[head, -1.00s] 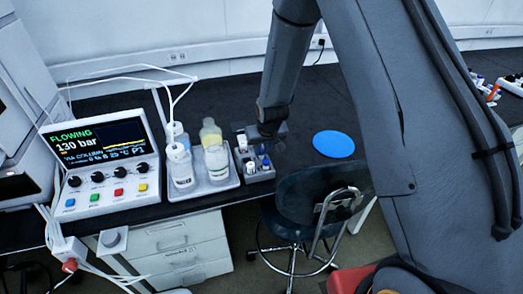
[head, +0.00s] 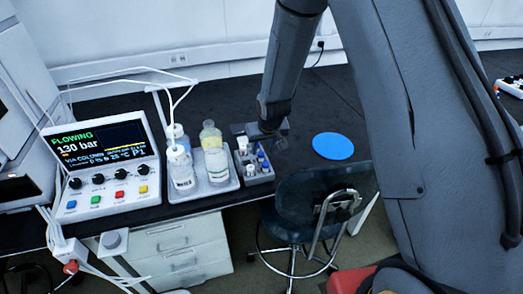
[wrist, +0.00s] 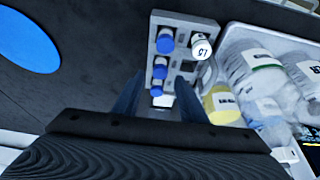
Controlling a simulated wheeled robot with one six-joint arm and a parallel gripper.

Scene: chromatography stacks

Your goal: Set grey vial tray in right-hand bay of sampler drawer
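The grey vial tray (head: 262,179) stands on the black bench, right of the bottle tray. It holds several vials with blue and white caps. In the wrist view the grey vial tray (wrist: 187,18) lies ahead of my gripper (wrist: 160,84), with some slots empty and one white cap marked 15. The two fingers are spread apart, with the near end of the tray showing between them; I cannot see contact. In the head view my gripper (head: 279,141) is low, just behind and right of the tray, partly hidden by the arm. I cannot make out the sampler drawer.
A bottle tray (head: 205,190) with several bottles and tubing stands just left of the vial tray. A blue disc (head: 333,146) lies on the bench to the right. A control unit (head: 104,168) stands left. A chair (head: 310,200) is at the bench front.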

